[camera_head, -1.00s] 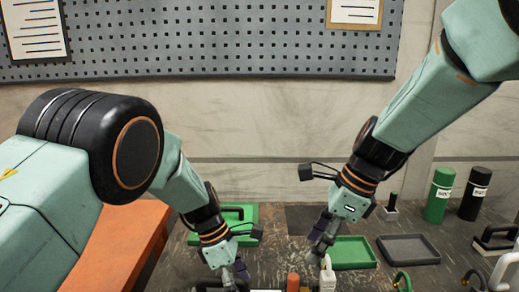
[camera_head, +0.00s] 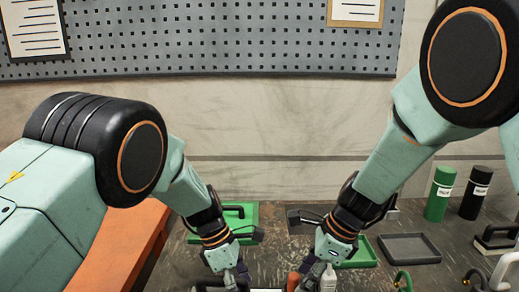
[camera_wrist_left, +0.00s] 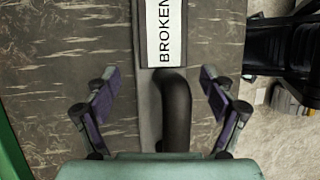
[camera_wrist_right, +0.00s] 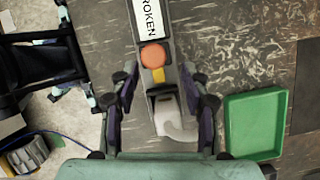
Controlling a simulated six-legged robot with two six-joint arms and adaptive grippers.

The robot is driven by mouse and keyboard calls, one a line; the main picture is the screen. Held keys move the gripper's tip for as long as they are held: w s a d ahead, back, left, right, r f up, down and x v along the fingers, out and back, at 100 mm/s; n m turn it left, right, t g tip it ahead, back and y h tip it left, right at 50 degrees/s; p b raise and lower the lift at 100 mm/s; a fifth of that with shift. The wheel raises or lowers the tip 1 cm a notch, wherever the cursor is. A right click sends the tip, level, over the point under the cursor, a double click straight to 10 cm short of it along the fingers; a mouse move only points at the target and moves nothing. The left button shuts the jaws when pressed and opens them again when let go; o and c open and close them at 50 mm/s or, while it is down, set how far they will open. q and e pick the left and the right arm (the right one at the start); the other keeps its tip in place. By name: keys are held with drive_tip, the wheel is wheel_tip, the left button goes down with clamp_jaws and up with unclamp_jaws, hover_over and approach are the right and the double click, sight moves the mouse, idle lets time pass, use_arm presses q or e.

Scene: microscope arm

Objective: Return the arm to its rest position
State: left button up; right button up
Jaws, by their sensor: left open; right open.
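A narrow dark device with a white BROKEN label (camera_wrist_left: 165,30) lies on the bench. The label also shows in the right wrist view (camera_wrist_right: 148,18). A black curved handle (camera_wrist_left: 176,108) stands at one end, between the spread fingers of my open left gripper (camera_wrist_left: 160,78). At the other end are an orange round knob (camera_wrist_right: 154,57), a yellow piece (camera_wrist_right: 158,75) and a pale curved piece (camera_wrist_right: 174,122). My open right gripper (camera_wrist_right: 160,75) has its fingers on either side of this end. I cannot tell whether any finger touches. In the head view the device is mostly hidden.
A green tray (camera_wrist_right: 255,122) lies just right of my right gripper. A grey tray (camera_head: 408,261), a green bottle (camera_head: 440,193) and a black bottle (camera_head: 474,193) stand farther right. A green case (camera_head: 246,212) lies behind my left gripper. A pegboard (camera_head: 200,40) hangs behind.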

drive_tip(key=v, duration=1)
drive_tip(key=shift+r, duration=0.25)
drive_tip(key=shift+s+d+f+n+g, duration=0.25)
drive_tip(key=shift+s+f+n+g, duration=0.15)
drive_tip(key=shift+s+f, duration=0.35)
drive_tip(key=shift+s+d+r, duration=0.15)
drive_tip(key=shift+s+d, duration=0.05)
drive_tip(key=shift+s, duration=0.05)
